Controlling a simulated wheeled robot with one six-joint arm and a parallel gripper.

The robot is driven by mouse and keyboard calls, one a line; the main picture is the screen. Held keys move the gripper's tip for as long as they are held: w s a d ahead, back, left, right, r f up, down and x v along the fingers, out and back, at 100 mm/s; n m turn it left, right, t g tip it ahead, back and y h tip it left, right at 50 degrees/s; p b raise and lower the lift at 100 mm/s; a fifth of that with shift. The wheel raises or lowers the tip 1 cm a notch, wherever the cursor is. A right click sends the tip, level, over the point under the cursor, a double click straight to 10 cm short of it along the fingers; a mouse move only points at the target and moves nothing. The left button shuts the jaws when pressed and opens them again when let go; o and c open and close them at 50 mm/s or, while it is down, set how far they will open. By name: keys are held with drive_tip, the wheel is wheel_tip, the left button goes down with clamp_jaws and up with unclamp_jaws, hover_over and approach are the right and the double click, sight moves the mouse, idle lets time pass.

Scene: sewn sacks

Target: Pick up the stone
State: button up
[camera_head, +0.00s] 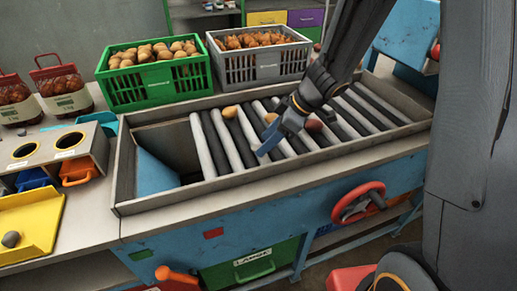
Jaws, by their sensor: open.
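A small dark grey lump that looks like the stone (11,239) lies on the yellow tray (45,222) at the lower left. My gripper (268,143) is above the roller table (218,140), near the middle of the picture and far to the right of the stone. Its blue fingers point down and left. It is open, and I see nothing held in it. A tan round item (230,112) lies on the rollers left of my gripper. Another orange-tan item (271,118) shows right behind the fingers, and a reddish one (313,126) is to their right.
A green crate (150,87) of potatoes and a grey crate (260,65) of onions stand behind the roller table. Net sacks (62,92) stand at the left. A bench with round holes (50,157) is behind the yellow tray. A red handwheel (358,202) sticks out in front.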

drive_tip(key=shift+x, duration=1.05)
drive_tip(key=c, duration=1.1)
drive_tip(key=shift+r, duration=0.15)
